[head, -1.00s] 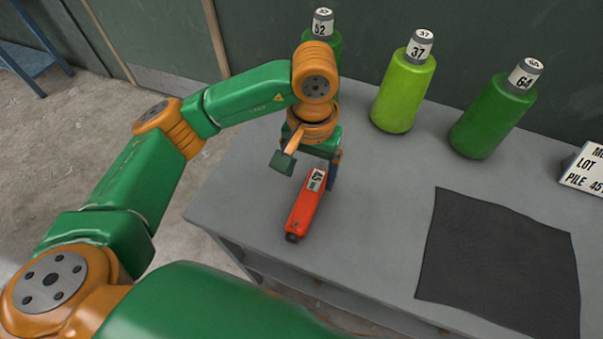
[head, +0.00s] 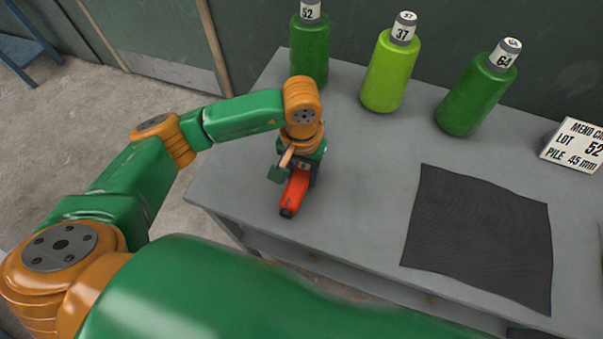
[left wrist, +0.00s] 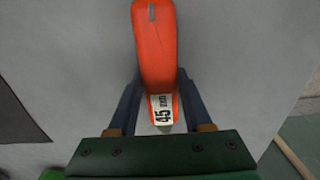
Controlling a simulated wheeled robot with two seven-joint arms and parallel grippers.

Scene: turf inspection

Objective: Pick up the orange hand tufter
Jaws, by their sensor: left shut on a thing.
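The orange hand tufter (head: 295,194) lies on the grey table near its left front part, its dark end toward the front edge. In the left wrist view the orange hand tufter (left wrist: 155,50) runs away from me, with a white "45 mm" label between the fingers. My left gripper (head: 296,177) is down over the tufter's rear end and shut on it. In the left wrist view the blue fingers of my left gripper (left wrist: 157,105) stand on both sides of the labelled end. My right gripper is not in view.
Green bottle-like cones marked 52 (head: 310,50), 37 (head: 390,75) and 64 (head: 475,98) stand at the back of the grey table (head: 350,190). A dark mat (head: 480,240) lies at right, with a white card (head: 574,146) behind it. The table between tufter and mat is clear.

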